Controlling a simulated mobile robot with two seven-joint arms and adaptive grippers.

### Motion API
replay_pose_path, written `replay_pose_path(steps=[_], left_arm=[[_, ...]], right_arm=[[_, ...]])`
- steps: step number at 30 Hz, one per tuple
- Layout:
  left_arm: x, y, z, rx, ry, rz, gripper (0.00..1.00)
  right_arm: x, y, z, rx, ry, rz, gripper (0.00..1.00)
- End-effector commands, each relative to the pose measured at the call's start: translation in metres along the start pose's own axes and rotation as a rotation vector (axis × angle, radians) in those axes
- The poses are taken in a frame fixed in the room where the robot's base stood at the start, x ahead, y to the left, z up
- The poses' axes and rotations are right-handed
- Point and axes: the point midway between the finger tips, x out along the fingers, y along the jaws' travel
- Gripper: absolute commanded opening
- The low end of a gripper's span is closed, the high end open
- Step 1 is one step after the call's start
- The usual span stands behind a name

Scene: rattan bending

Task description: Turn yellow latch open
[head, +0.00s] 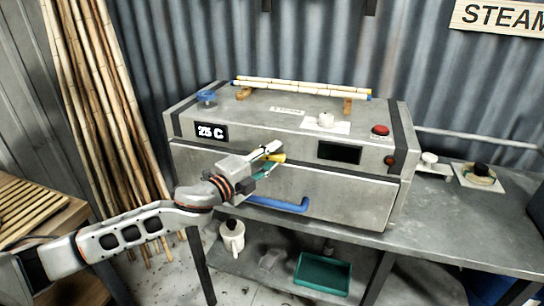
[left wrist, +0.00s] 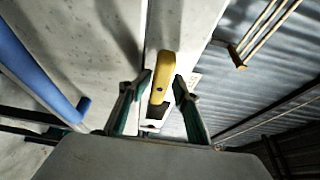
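The yellow latch (head: 276,158) sits on the front of the grey steam box (head: 330,195), at the seam between its upper part and its front door. In the left wrist view the yellow latch (left wrist: 161,78) lies between the two fingers, its length pointing away from the wrist. My left gripper (head: 268,160) is open around the latch, with a gap showing on both sides of it in the left wrist view (left wrist: 158,100). In the head view the gripper partly hides the latch. My right gripper is not in view.
A blue handle (head: 278,203) is on the box front below the latch. On top are bamboo poles (head: 300,88), a blue-topped valve (head: 207,97) and a red button (head: 380,130). Bamboo poles (head: 95,110) lean left.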

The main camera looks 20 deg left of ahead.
Motion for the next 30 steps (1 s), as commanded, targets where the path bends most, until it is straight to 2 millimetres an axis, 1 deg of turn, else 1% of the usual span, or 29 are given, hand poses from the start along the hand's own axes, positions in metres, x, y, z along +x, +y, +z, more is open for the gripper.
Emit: replay_pose_path(steps=[1, 5, 8, 15, 19, 24, 30], left_arm=[[-0.001, 0.003, 0.000, -0.002, 0.000, 0.005, 0.32], [-0.007, 0.004, 0.000, -0.002, 0.000, 0.007, 0.32], [-0.019, 0.005, 0.000, -0.001, 0.000, 0.007, 0.32], [-0.054, 0.003, 0.000, -0.001, 0.001, 0.005, 0.32], [-0.068, 0.002, 0.000, 0.000, 0.000, 0.003, 0.32], [-0.078, 0.001, -0.001, 0.000, 0.000, 0.001, 0.32], [-0.080, 0.000, 0.000, 0.001, 0.000, 0.000, 0.32]], right_arm=[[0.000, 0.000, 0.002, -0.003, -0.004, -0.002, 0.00], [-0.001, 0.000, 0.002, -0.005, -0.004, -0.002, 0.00], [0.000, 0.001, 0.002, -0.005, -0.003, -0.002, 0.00], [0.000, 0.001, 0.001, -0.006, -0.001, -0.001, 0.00], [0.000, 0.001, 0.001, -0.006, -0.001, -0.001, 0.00], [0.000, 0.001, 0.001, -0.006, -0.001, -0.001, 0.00], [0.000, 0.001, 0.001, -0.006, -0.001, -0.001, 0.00]])
